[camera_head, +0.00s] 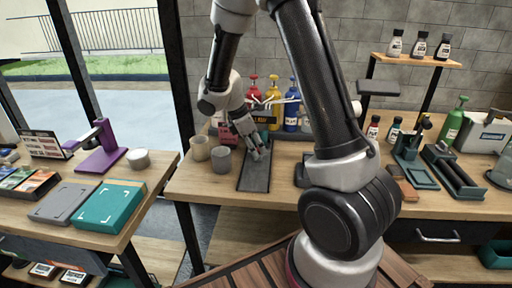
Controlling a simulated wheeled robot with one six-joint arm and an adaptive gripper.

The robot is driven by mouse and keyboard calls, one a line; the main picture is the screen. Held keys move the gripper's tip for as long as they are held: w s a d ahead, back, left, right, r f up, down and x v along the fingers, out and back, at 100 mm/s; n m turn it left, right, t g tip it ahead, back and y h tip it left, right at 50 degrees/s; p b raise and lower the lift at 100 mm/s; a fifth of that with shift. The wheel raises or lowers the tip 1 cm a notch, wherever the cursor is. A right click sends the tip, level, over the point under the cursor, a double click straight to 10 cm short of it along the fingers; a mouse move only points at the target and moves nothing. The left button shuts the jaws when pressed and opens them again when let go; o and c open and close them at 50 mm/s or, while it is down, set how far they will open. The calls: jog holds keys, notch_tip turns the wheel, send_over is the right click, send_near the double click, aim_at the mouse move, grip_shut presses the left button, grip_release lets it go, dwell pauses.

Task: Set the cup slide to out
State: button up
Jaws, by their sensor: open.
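A long dark grey strip (255,180), which looks like the cup slide, lies on the wooden workbench and runs toward its front edge. My gripper (257,154) points down over the far part of this strip. Its fingers are open, and I cannot tell whether they touch anything. The far end of the strip is partly hidden by my gripper. A beige cup (200,148) and a grey cup (221,160) stand just left of the strip, on the bench.
Red, yellow and blue pump bottles (290,118) stand behind my gripper. The workbench (210,190) is bare near its front left edge. Green fixtures (415,172) and small bottles crowd the right. A separate left table holds a purple stand (103,150) and a teal box (108,206).

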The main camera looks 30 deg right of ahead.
jog(key=shift+f, duration=0.1)
grip_shut()
